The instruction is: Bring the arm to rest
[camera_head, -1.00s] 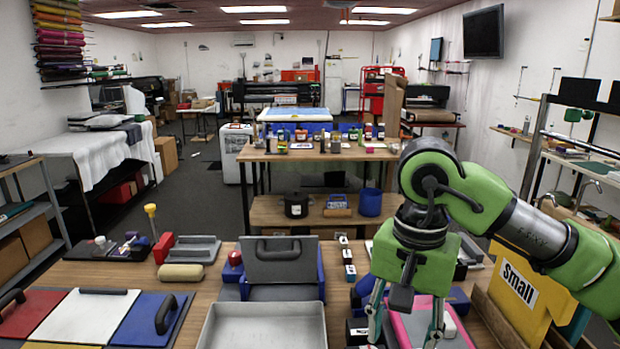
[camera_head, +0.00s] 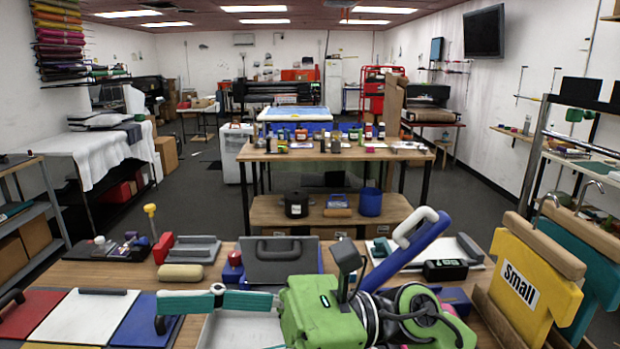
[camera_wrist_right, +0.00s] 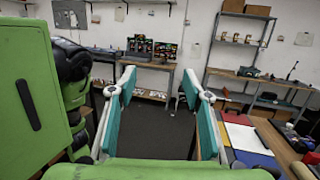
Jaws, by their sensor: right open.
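My right gripper (camera_head: 175,301) is low over the front of the work table in the head view. My left gripper is not in view.
The work table holds a grey platen press (camera_head: 281,258), coloured panels (camera_head: 80,318) at left and a yellow "Small" shirt form (camera_head: 545,285) at right. A blue-handled lever (camera_head: 410,250) rises just behind my arm. Open floor (camera_wrist_right: 155,130) shows between the fingers.

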